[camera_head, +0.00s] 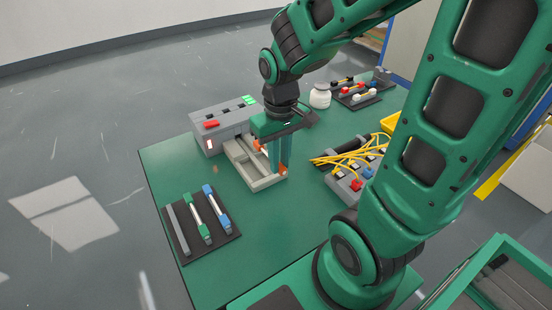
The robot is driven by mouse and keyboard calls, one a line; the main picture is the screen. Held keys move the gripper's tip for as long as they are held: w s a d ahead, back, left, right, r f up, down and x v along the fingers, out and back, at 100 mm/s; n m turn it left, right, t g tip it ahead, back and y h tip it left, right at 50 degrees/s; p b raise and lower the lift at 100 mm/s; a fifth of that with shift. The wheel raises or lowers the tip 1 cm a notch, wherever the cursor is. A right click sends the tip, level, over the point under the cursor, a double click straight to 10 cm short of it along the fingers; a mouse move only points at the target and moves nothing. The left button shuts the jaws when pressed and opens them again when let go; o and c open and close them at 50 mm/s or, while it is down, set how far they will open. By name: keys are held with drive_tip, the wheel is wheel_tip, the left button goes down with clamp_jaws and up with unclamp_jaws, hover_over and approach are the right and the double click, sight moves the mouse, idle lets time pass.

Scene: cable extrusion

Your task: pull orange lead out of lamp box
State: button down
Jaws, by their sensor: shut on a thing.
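A grey box (228,133) with a red piece and green pieces on its top stands near the table's back left edge; I take it for the lamp box. My gripper (277,168) points straight down in front of the box, over a light grey slotted fixture (262,183). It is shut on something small. Small orange parts (284,147) show at its fingers, and I take them for the orange lead. The fingers hide most of it. I cannot tell whether the lead still touches the box.
A dark mat (180,236) with green and blue bar-shaped parts lies at the front left. Yellow cables (352,154) lie over a grey block to the right. A white jar (320,96) and a dark tray (352,102) stand behind. The green table (260,225) is clear at the front.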

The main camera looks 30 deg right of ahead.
drive_tip(key=shift+r, duration=0.1)
drive_tip(key=shift+r, duration=3.9)
